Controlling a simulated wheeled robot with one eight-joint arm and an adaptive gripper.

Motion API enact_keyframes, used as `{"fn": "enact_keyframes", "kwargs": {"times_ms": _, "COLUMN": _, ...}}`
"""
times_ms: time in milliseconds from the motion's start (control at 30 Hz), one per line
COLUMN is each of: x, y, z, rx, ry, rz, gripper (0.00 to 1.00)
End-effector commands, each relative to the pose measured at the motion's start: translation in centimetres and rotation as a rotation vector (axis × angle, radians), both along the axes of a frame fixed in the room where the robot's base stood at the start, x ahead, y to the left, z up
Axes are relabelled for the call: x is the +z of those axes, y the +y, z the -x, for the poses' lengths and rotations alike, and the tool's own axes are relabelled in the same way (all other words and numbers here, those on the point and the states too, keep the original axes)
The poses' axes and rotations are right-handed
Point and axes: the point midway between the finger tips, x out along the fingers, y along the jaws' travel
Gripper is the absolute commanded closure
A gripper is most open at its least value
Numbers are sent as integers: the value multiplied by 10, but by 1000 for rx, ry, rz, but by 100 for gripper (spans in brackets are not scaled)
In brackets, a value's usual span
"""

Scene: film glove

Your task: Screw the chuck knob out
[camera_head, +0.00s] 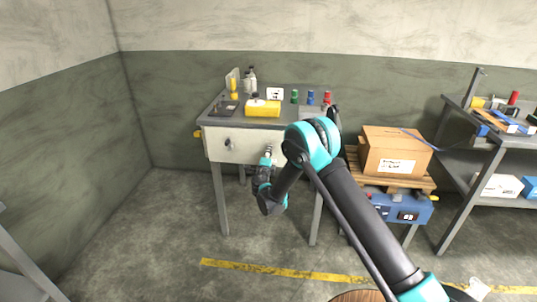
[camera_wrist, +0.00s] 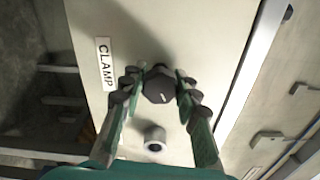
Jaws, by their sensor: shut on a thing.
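A dark faceted knob (camera_wrist: 158,88) with a short white mark stands on the pale front panel (camera_wrist: 205,45) in the wrist view. A label (camera_wrist: 105,64) beside it reads CLAMP; no label reading chuck is legible. My gripper (camera_wrist: 158,84) is shut on this knob, one finger on each side. A short silver cylinder (camera_wrist: 154,140) with a dark centre shows between the fingers, nearer the palm. In the head view my gripper (camera_head: 267,160) is at the right part of the bench's front panel, and the held knob is hidden. Another small dark knob (camera_head: 228,143) shows further left on that panel.
The bench top holds a yellow box (camera_head: 263,108), bottles (camera_head: 250,80) and red, blue and green small items (camera_head: 311,98). A cardboard box (camera_head: 396,152) on a pallet stands to the right. The floor left of the bench is clear.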

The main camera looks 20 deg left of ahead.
Motion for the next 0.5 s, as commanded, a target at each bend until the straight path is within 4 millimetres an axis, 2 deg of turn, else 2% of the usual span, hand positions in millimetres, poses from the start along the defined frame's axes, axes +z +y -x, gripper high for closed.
{"fn": "enact_keyframes", "kwargs": {"times_ms": 33, "x": 0, "y": 0, "z": -1, "rx": -1, "ry": 0, "rz": 0, "gripper": 98}}
{"fn": "enact_keyframes", "kwargs": {"times_ms": 67, "x": 0, "y": 0, "z": -1, "rx": -1, "ry": 0, "rz": 0, "gripper": 66}}
{"fn": "enact_keyframes", "kwargs": {"times_ms": 200, "x": 0, "y": 0, "z": -1, "rx": -1, "ry": 0, "rz": -1, "gripper": 48}}
{"fn": "enact_keyframes", "kwargs": {"times_ms": 500, "x": 0, "y": 0, "z": 0, "rx": 0, "ry": 0, "rz": -1, "gripper": 47}}
